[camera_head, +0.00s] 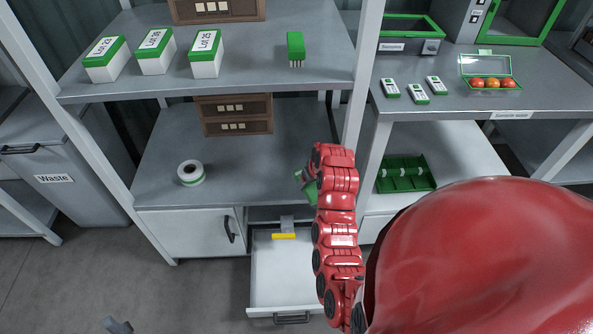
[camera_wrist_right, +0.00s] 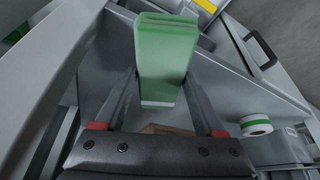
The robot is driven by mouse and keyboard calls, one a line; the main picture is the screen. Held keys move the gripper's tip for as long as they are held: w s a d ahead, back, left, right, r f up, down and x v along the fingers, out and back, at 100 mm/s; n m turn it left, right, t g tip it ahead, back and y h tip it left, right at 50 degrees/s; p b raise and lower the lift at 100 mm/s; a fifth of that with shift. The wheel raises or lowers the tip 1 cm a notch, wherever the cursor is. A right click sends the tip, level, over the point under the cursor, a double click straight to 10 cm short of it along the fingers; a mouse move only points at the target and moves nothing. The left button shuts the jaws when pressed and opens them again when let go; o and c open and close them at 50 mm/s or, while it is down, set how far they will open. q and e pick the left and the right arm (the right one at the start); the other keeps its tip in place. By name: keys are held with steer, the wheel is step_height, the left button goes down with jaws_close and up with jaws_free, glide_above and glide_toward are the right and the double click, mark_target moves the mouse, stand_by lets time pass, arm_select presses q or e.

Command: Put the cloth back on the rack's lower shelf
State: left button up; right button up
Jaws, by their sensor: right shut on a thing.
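The cloth (camera_head: 309,192) is a folded green piece. My right gripper (camera_wrist_right: 158,95) is shut on it, and in the right wrist view the cloth (camera_wrist_right: 165,55) stands out between the two fingers, with a pale near edge. In the head view my right arm partly hides the cloth and my right gripper's fingers. They are over the front right part of the rack's lower shelf (camera_head: 150,170); I cannot tell whether the cloth touches the shelf. A small grey piece at the bottom left edge seems to be the tip of my left gripper (camera_head: 118,326); its opening cannot be seen.
A tape roll (camera_head: 190,173) stands on the lower shelf's left, brown crates (camera_head: 237,112) at its back. Below, a drawer (camera_head: 285,290) stands open. The lower shelf's middle is clear.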

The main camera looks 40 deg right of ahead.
mark_target(297, 170)
steer(key=w, duration=0.3)
steer(key=w+d, duration=0.1)
steer(key=w, duration=0.5)
steer(key=shift+w+d+f+b, duration=0.3)
steer(key=shift+w+f, duration=0.05)
steer(key=shift+f, duration=1.85)
steer(key=shift+f, duration=0.15)
steer(key=o, duration=1.3)
